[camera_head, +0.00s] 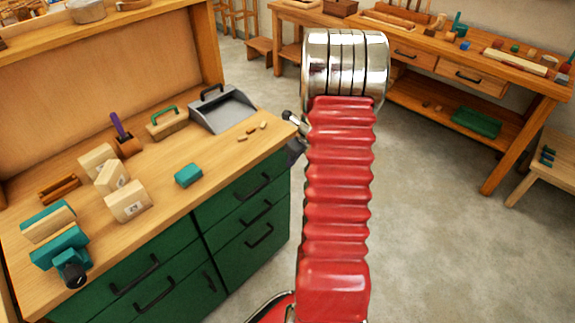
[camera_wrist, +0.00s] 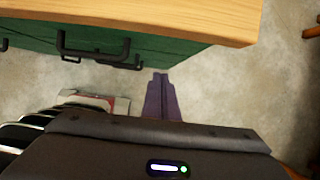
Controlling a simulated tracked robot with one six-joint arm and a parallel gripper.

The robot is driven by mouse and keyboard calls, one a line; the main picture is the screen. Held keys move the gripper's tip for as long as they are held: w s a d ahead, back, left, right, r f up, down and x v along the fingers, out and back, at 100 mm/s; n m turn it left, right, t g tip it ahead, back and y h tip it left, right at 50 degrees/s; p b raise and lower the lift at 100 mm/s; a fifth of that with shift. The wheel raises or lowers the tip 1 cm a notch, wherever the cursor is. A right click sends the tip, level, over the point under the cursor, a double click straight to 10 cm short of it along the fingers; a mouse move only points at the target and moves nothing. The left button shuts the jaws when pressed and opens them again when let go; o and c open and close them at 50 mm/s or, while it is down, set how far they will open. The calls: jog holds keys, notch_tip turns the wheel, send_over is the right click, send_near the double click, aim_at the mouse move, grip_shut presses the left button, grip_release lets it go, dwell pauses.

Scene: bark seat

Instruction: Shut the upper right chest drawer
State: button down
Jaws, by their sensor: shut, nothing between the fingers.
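The green chest (camera_head: 227,240) has a wooden top, and its drawer fronts face right and toward me in the head view. The upper right drawer (camera_head: 222,206) carries a black bar handle (camera_head: 253,187) just under the top. It looks nearly flush, and I cannot tell whether a small gap is left. In the wrist view the green front (camera_wrist: 165,47) and black handles (camera_wrist: 100,48) show under the top's edge. My gripper (camera_wrist: 161,76) is shut and empty, its fingers just off the front, right of the handles. The arm mostly hides it in the head view.
On the chest top are a grey dustpan (camera_head: 222,109), a brush (camera_head: 166,122), a teal block (camera_head: 188,174), pale wooden blocks and a teal vise (camera_head: 62,252). A workbench (camera_head: 440,60) with drawers stands at the back right. The floor (camera_head: 430,230) between is clear.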

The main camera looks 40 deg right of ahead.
jog(key=v, duration=0.5)
jog(key=shift+s+r, duration=0.1)
jog(key=shift+r, duration=0.1)
dwell(0.5)
jog(key=s+a+n+g+y, duration=0.1)
jog(key=s+a+n, duration=0.35)
jog(key=n, duration=0.45)
jog(key=s+a+r+n, duration=0.3)
jog(key=a+r+n, duration=0.4)
jog(key=a+n, duration=0.2)
jog(key=s+a+r+n+t, duration=0.1)
jog(key=s+a+r+n, duration=0.3)
jog(key=a, duration=1)
jog(key=s+a+r+n+t+h, duration=0.1)
jog(key=s+a+r+n, duration=0.3)
jog(key=a+r+n, duration=0.6)
jog(key=a+n, duration=0.2)
jog(key=n, duration=0.1)
jog(key=shift+r+n, duration=0.2)
jog(key=shift+n, duration=0.1)
